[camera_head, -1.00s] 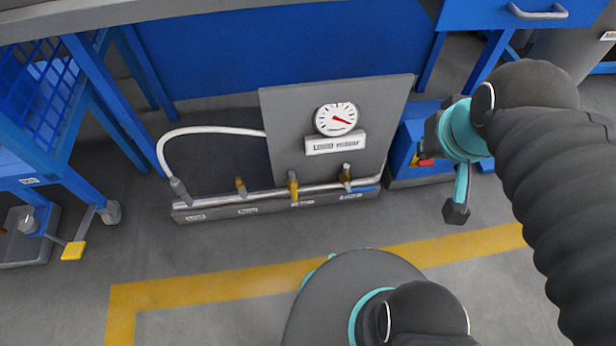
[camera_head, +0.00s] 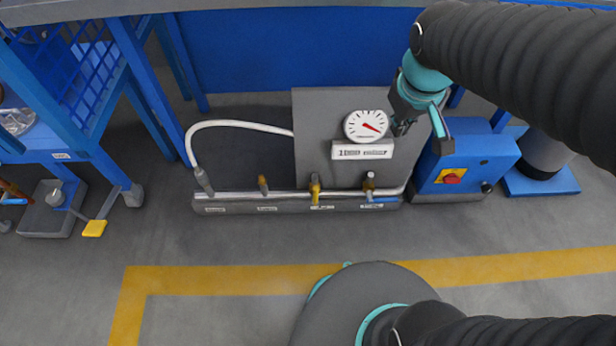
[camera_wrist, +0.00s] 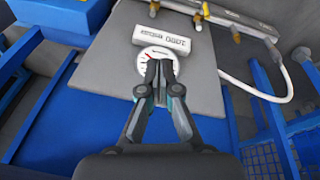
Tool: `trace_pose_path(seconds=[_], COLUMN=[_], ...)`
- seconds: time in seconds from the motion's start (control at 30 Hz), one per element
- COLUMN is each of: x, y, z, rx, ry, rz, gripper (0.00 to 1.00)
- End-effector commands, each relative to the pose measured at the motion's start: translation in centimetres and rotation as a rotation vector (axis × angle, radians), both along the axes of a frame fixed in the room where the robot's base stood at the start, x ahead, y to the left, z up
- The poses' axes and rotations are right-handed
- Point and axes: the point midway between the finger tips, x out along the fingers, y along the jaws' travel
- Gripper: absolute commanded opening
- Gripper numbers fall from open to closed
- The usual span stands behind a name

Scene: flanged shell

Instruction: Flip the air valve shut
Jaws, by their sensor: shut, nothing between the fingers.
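A low pipe manifold (camera_head: 235,206) stands on the floor with several small labels that are too blurred to read. It carries a brown-handled valve (camera_head: 263,185), a yellow-handled valve (camera_head: 315,190) and a valve with a blue lever (camera_head: 381,200) lying along the pipe. I cannot tell from the labels which is the air valve. My gripper (camera_head: 402,127) is by the right edge of the grey panel, above and apart from the valves. In the wrist view its fingers (camera_wrist: 159,72) are together and empty, in front of the gauge (camera_wrist: 147,53).
The grey panel (camera_head: 318,145) rises behind the manifold, with a gauge (camera_head: 366,126) and a sign. A white hose (camera_head: 225,124) curves at left. A blue box with a red button (camera_head: 465,170) stands right. Open floor with a yellow line (camera_head: 220,279) lies in front.

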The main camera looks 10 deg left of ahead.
Motion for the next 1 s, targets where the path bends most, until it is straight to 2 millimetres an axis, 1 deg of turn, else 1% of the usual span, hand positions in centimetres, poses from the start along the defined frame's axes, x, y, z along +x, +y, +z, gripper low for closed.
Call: trace_pose_path(seconds=[0.03,0.2,0.3,0.47,0.57,0.63,0.8,0.9,1.0], x=[1.1,3.9,5.1,6.3,6.7,6.9,6.5,6.1,5.8], y=[1.4,5.7,8.1,11.9,14.6,16.6,20.8,22.7,24.1], z=[-1.2,-4.8,-7.1,-10.9,-14.0,-16.4,-22.0,-24.9,-27.1], rx=[-0.022,-0.088,-0.123,-0.176,-0.211,-0.240,-0.299,-0.328,-0.349], ry=[0.028,0.094,0.126,0.176,0.213,0.239,0.293,0.317,0.334], rz=[0.058,0.242,0.340,0.487,0.589,0.666,0.839,0.924,0.992], gripper=[0.00,0.00,0.00,0.00,0.00,0.00,0.00,0.00,0.00])
